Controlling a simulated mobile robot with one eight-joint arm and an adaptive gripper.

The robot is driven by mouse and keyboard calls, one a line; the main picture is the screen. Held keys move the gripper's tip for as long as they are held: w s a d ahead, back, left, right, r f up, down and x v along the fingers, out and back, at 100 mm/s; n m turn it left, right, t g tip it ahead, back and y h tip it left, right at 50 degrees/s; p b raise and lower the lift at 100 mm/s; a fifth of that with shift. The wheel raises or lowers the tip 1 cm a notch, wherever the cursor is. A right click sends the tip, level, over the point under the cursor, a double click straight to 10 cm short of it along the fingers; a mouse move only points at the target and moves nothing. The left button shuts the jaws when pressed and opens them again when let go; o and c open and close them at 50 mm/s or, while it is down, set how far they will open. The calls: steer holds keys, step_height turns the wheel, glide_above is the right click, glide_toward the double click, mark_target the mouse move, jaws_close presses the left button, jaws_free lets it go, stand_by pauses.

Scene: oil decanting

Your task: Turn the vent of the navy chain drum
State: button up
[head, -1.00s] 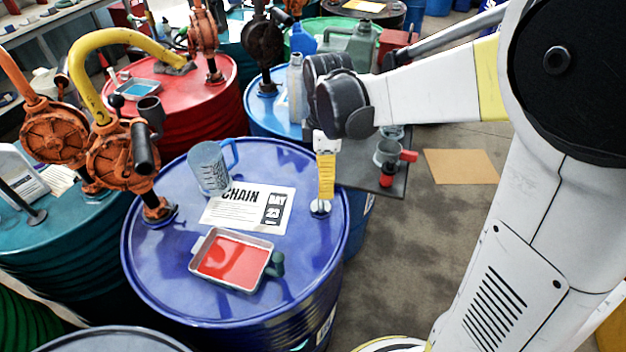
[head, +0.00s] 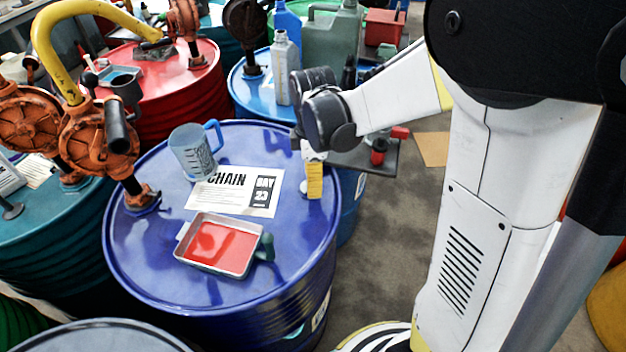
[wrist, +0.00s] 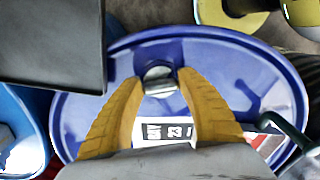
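The navy chain drum (head: 150,262) stands in the middle of the head view, with a sheet marked CHAIN (head: 232,200) on its lid. Its vent (wrist: 158,79) is a small silvery cap near the lid's edge, and in the head view (head: 304,188) the gripper partly hides it. My gripper (wrist: 160,77) points down at the vent. Its yellow fingers are apart, with one tip on each side of the cap in the wrist view. I cannot see clear contact. In the head view my gripper (head: 314,180) is low over the lid's right side.
A blue measuring jug (head: 192,155) and a tray of red liquid (head: 221,243) stand on the lid. An orange hand pump (head: 97,143) rises at the left. A dark shelf (wrist: 50,45) lies close to the gripper. Open floor (head: 385,225) is at the right.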

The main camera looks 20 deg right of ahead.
steer(key=shift+m, duration=0.3)
steer(key=m, duration=0.3)
steer(key=shift+s+m+p, duration=0.1)
steer(key=shift+m+p, duration=0.2)
steer(key=shift+p, duration=0.1)
steer(key=m, duration=0.4)
steer(key=shift+s+a+m+p, duration=0.1)
steer(key=shift+a+m+p, duration=0.05)
steer(key=shift+m+p, duration=0.15)
steer(key=m, duration=0.4)
steer(key=shift+a+m, duration=0.1)
steer(key=shift+m, duration=0.2)
steer(key=shift+a+m+p, duration=0.1)
steer(key=shift+m+p, duration=0.25)
steer(key=shift+m, duration=1.85)
steer(key=o, duration=1.2)
steer(key=shift+c, duration=0.2)
